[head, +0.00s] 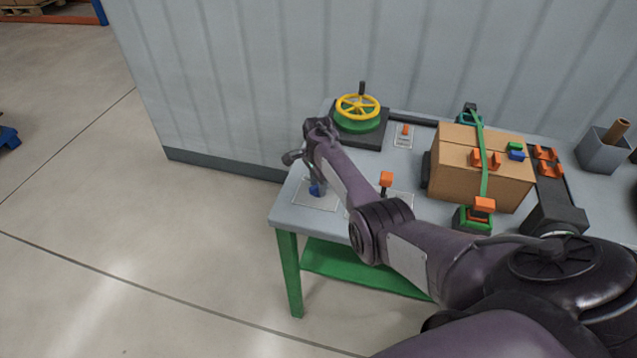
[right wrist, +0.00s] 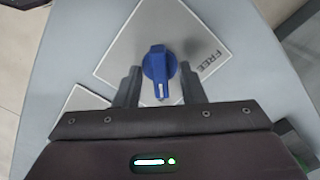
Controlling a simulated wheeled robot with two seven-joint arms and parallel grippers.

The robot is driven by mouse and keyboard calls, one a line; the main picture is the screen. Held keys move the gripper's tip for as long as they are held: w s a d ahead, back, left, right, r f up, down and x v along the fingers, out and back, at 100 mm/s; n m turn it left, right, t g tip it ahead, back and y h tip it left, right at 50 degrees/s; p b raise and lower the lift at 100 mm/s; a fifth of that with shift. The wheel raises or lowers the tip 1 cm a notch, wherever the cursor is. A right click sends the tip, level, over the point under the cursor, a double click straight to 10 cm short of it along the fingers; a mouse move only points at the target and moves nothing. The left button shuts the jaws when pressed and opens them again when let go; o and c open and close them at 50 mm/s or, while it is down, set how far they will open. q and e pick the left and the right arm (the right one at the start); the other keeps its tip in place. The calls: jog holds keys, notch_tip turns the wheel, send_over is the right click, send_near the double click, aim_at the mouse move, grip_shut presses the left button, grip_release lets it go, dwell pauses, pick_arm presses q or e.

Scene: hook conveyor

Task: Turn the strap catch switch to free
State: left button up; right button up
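The strap catch switch is a blue knob (right wrist: 158,64) on a pale square plate (right wrist: 128,42), seen in the right wrist view. The word FREE is printed at the plate's right side. The knob's white mark points down toward my gripper, not at FREE. My right gripper (right wrist: 160,90) is open, with one dark finger on each side of the knob. I cannot tell whether either finger touches it. In the head view the blue knob (head: 316,190) shows at the table's left corner, partly hidden by my right arm. My left gripper is in neither view.
A yellow handwheel (head: 357,107) on a green base stands behind. A cardboard box (head: 460,165) under a green strap (head: 484,178) sits to the right. An orange-topped lever (head: 386,179) stands close to my forearm. A grey bin (head: 602,152) is at far right.

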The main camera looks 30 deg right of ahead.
grip_shut()
jog(key=shift+n, duration=0.5)
jog(key=n+p, duration=0.1)
jog(key=n, duration=0.2)
jog(key=shift+n, duration=0.4)
jog(key=n, duration=0.4)
jog(key=shift+p, duration=0.3)
jog(key=n, duration=0.5)
jog(key=shift+n, duration=2.3)
